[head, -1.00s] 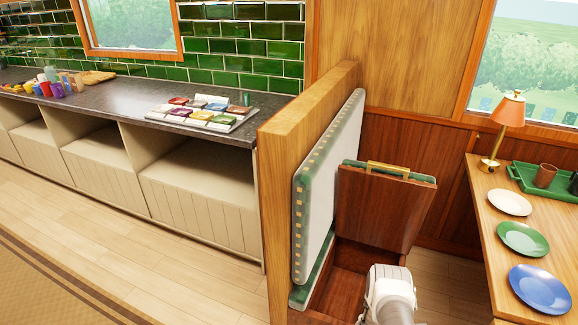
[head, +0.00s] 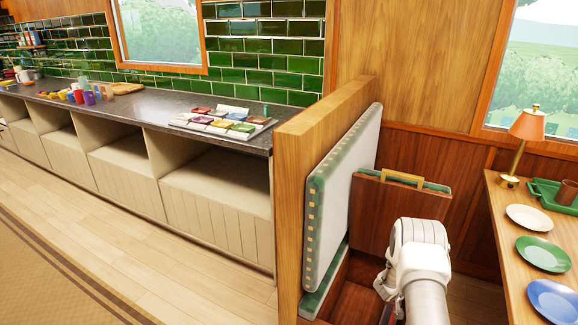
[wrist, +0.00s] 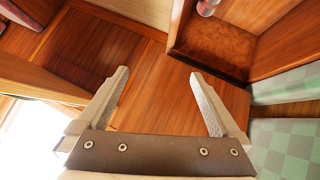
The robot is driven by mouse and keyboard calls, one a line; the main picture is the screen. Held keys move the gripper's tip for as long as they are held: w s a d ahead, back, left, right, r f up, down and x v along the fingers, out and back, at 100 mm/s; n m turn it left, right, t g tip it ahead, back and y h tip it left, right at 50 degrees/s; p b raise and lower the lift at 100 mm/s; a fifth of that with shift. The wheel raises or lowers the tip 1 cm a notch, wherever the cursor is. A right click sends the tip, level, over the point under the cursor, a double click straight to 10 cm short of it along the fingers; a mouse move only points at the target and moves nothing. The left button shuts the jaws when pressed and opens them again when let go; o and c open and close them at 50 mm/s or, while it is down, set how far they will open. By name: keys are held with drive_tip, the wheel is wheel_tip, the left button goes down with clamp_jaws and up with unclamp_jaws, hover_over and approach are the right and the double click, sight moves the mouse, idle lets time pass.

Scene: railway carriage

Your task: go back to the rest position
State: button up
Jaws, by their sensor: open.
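My gripper (wrist: 160,85) is open in the wrist view, with its two pale fingers apart and nothing between them. Behind the fingers are brown wooden panels (wrist: 150,52). In the head view my white arm rises at the lower right, in front of the bench box (head: 352,300) with its raised wooden lid (head: 385,212). The arm hides part of the box and lid, and the fingertips cannot be made out there.
A wooden partition (head: 290,190) and an upright padded cushion (head: 345,195) stand left of my arm. At right is a table (head: 505,240) with plates and a lamp (head: 528,130). A counter (head: 130,110) runs along the left; the floor (head: 130,225) before it is clear.

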drive_tip(key=w+a+r+n+t+y+b, duration=0.1)
drive_tip(key=w+a+r+y+b, duration=0.15)
drive_tip(key=a+r, duration=0.7)
drive_tip(key=w+a+r+n+t+y+b, duration=0.1)
drive_tip(key=a+r+y+b, duration=0.4)
drive_tip(key=r, duration=0.8)
drive_tip(key=s+a+r+n+b, duration=0.1)
drive_tip(key=s+a+r+b, duration=0.1)
drive_tip(key=s+a+r, duration=0.4)
drive_tip(key=s+a+r+n+b, duration=0.1)
drive_tip(key=s+a+r, duration=0.3)
drive_tip(key=s, duration=0.4)
drive_tip(key=s+a+f+g+b, duration=0.15)
drive_tip(key=s+b, duration=0.25)
drive_tip(key=s, duration=1)
drive_tip(key=s+a+f+g+b, duration=0.1)
drive_tip(key=s+a+f+b, duration=0.15)
drive_tip(key=s, duration=1.15)
wheel_tip(320, 180, up, 26)
drive_tip(key=p, duration=2.5)
drive_tip(key=shift+w+f, duration=0.2)
drive_tip(key=shift+w, duration=0.05)
